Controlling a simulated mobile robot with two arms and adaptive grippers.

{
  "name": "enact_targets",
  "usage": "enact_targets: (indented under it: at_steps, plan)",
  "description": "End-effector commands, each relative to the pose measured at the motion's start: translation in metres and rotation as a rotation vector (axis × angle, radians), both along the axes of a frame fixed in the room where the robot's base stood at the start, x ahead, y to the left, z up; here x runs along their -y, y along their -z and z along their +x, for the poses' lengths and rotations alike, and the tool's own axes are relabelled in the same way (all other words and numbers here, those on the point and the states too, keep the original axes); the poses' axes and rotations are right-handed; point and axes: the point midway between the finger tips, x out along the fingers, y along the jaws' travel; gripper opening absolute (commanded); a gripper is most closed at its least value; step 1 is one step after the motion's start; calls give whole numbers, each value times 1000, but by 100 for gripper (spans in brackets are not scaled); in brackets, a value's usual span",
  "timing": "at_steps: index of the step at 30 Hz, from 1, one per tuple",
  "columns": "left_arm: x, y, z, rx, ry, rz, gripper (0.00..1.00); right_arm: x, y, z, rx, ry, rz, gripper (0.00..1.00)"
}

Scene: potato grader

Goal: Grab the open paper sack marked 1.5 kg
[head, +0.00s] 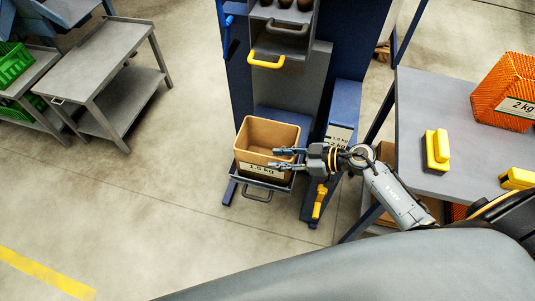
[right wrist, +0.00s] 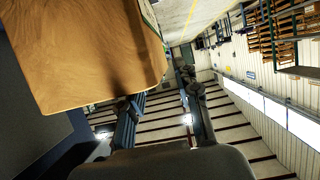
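The open brown paper sack (head: 262,134), labelled 1.5 kg, stands upright on a small dark tray with a handle at the foot of the blue machine. It looks empty inside. My right gripper (head: 284,159) reaches in from the right, its two fingers apart and pointing left, overlapping the sack's right side. In the right wrist view the sack (right wrist: 85,50) fills the upper left, and the open fingers (right wrist: 160,92) have nothing between them. The nearer finger is close to the sack's corner; I cannot tell whether it touches. My left gripper is not in view.
The blue machine (head: 348,100) rises behind the sack, with a yellow handle (head: 266,62) above it. A grey table (head: 440,100) at right holds an orange 2 kg net sack (head: 508,90) and yellow-topped items. A grey cart (head: 100,60) stands at left. Floor in front is clear.

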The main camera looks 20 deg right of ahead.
Motion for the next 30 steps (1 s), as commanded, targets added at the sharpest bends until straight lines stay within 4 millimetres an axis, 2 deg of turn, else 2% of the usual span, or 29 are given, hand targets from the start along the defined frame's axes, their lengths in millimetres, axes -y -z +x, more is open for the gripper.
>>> enact_targets:
  at_steps: [3, 9, 17, 22, 30]
  plan:
    - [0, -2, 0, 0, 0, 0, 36, -16, 6, 10, 1, 0, 7, 32]
    - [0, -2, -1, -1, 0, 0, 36, -34, 16, 22, 1, -1, 3, 32]
    - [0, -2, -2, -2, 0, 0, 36, -35, 18, 24, 0, -1, 1, 32]
    - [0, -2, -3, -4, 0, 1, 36, -35, 18, 24, -1, -1, 2, 0]
    - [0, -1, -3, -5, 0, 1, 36, -35, 17, 24, 2, 0, 1, 0]
